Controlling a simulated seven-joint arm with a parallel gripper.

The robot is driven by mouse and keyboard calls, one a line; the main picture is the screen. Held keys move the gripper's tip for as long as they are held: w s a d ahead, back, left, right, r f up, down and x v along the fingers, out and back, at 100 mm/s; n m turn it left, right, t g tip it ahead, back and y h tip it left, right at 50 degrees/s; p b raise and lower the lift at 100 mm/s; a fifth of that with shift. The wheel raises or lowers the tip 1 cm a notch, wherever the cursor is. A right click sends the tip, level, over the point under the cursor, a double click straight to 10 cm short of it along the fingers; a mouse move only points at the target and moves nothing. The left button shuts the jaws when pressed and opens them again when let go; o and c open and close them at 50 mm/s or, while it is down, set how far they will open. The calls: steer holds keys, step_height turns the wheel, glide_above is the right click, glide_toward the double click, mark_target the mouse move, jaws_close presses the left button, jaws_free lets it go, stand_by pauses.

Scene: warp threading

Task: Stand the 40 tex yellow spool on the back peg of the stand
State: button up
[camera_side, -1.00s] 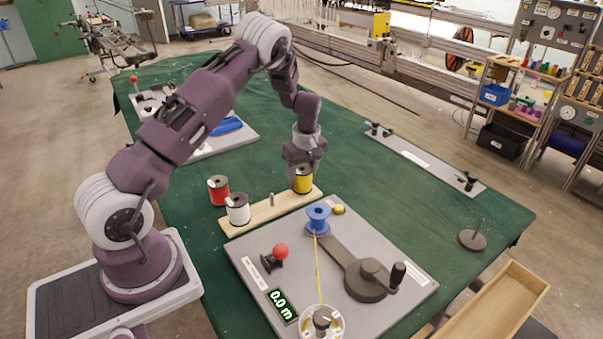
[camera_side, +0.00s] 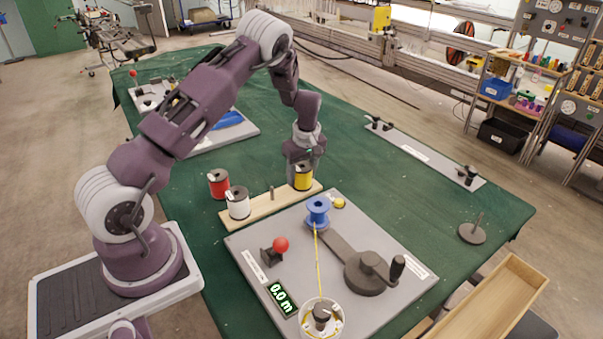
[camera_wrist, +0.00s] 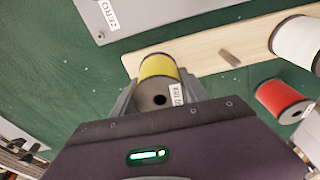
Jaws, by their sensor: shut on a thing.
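The yellow spool (camera_side: 303,178) is upright at the right, far end of the wooden stand (camera_side: 255,209). It also shows in the wrist view (camera_wrist: 158,68), with a white label partly reading "tex"; its number is not clear. My gripper (camera_side: 301,167) is shut on the spool, one finger on each side, as the wrist view (camera_wrist: 158,92) shows. The peg at that end is hidden, and I cannot tell whether the spool rests fully on the board. The stand's middle peg (camera_side: 272,192) is bare. A white spool (camera_side: 238,203) is at its near end.
A red spool (camera_side: 218,183) stands on the green table beside the stand. A grey board (camera_side: 330,285) in front carries a blue spool (camera_side: 317,212) with yellow thread, a crank (camera_side: 375,272) and a red-knobbed lever (camera_side: 279,246). The table right of the stand's far end is clear.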

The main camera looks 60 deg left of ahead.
steer(key=o, duration=1.5)
steer(key=s+d+r+m+t+h, duration=0.1)
steer(key=s+d+r+m, duration=0.15)
steer(key=d+r, duration=0.45)
steer(key=s+d+r+m+t, duration=0.1)
steer(key=s+d+r+m, duration=0.15)
steer(key=r, duration=0.75)
steer(key=s+d+r+m+t+h, duration=0.1)
steer(key=s+d+r+m, duration=0.15)
steer(key=d+r, duration=0.45)
steer(key=s+d+r+m, duration=0.2)
steer(key=s+m, duration=0.1)
steer(key=s, duration=0.4)
steer(key=s+d+r+m+t, duration=0.1)
steer(key=s+d+r+m, duration=0.1)
steer(key=s, duration=0.5)
steer(key=s+d+r+m+t, duration=0.1)
steer(key=s+d+r+m, duration=0.1)
steer(key=s+m, duration=0.3)
steer(key=s+d, duration=0.1)
steer(key=s, duration=0.2)
steer(key=shift+r, duration=0.15)
